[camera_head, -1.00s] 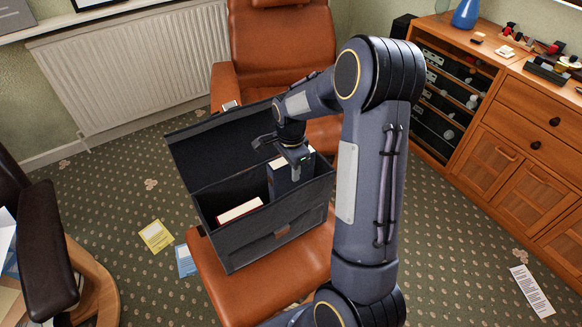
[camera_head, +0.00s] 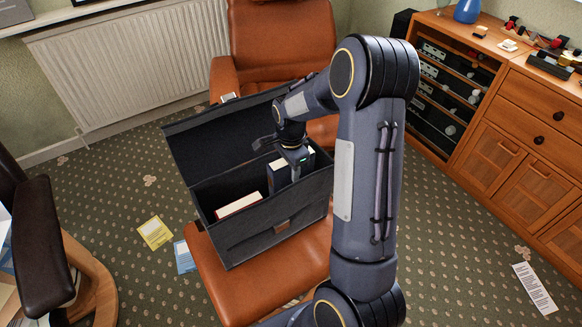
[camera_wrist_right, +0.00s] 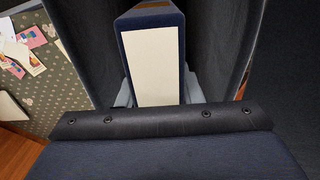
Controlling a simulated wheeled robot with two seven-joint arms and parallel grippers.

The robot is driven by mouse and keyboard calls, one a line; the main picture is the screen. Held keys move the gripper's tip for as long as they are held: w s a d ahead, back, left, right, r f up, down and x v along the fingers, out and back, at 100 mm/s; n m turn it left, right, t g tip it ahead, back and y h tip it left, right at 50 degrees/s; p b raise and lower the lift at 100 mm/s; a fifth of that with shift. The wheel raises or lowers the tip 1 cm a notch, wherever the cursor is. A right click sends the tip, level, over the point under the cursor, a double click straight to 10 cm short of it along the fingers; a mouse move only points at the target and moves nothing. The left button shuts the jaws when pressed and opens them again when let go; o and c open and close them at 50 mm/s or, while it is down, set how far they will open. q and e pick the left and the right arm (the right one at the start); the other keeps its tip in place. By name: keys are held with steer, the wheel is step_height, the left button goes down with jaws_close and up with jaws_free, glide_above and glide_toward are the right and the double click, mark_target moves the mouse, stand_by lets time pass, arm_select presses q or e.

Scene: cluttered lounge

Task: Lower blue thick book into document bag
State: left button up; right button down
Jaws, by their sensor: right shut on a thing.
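The document bag (camera_head: 262,240) is dark grey and stands open, with its lid raised at the back. The blue thick book (camera_head: 277,178) is upright in the right part of the bag, its lower part hidden behind the front wall. My right gripper (camera_head: 299,158) is shut on its top, and the arm comes from the right. In the right wrist view the book's white page edge (camera_wrist_right: 152,65) shows between blue covers, with the light fingers (camera_wrist_right: 158,94) on either side. My left gripper is out of view.
A red book (camera_head: 238,205) with pale pages lies in the bag's left part. The bag sits on an orange footstool (camera_head: 230,295) before an orange armchair (camera_head: 282,45). Yellow (camera_head: 155,232) and blue (camera_head: 184,257) cards lie on the carpet. A wooden cabinet stands right.

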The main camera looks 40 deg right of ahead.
steer(key=shift+f+b, duration=1.15)
steer(key=shift+f, duration=0.65)
steer(key=shift+f+b, duration=1.7)
steer(key=shift+f, duration=0.9)
stand_by(0.4)
steer(key=c, duration=0.9)
jaws_free()
steer(key=shift+r+p, duration=1.15)
steer(key=shift+r, duration=2.75)
